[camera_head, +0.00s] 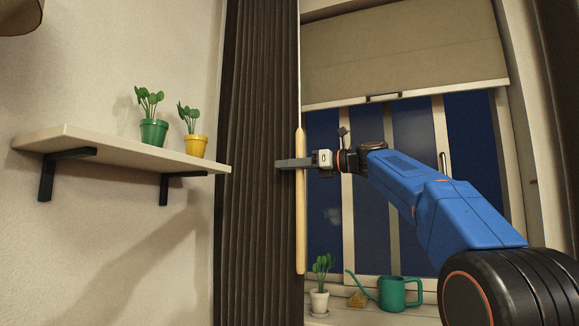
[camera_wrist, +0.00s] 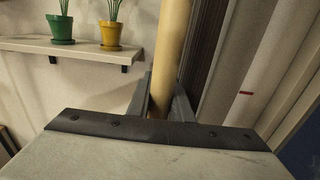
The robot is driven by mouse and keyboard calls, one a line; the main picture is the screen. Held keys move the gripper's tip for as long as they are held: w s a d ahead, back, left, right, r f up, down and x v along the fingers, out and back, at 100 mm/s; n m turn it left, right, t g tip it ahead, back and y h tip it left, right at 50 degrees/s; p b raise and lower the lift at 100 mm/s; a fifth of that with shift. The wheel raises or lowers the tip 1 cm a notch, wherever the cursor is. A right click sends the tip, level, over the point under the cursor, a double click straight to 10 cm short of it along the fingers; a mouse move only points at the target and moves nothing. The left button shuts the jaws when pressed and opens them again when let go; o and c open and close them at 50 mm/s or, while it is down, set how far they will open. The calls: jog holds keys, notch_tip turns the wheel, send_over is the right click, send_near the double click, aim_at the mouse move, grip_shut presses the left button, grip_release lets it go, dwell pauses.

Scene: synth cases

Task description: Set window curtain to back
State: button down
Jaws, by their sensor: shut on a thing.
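The dark pleated window curtain (camera_head: 259,200) hangs gathered at the left side of the window in the head view. A light wooden curtain rod or wand (camera_head: 300,235) hangs upright along its right edge. My gripper (camera_head: 292,163) reaches in from the right and is shut on this wand at about mid-height. In the wrist view the wand (camera_wrist: 172,45) stands between my two fingers (camera_wrist: 160,105), and the dark curtain (camera_wrist: 204,45) shows just right of it. My fingers hide part of the wand.
A wall shelf (camera_head: 120,150) at left holds a green pot (camera_head: 154,132) and a yellow pot (camera_head: 196,146). On the sill stand a small potted plant (camera_head: 319,300) and a green watering can (camera_head: 398,293). A beige blind (camera_head: 400,50) covers the window's top.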

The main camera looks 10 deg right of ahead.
jog(key=x, duration=1.3)
jog(key=shift+w, duration=0.2)
jog(key=shift+a, duration=0.15)
jog(key=c, duration=2)
grip_release()
jog(key=shift+o, duration=0.7)
jog(key=shift+w+a, duration=0.1)
jog(key=shift+a, duration=0.05)
jog(key=v, duration=1.7)
jog(key=shift+s, duration=0.2)
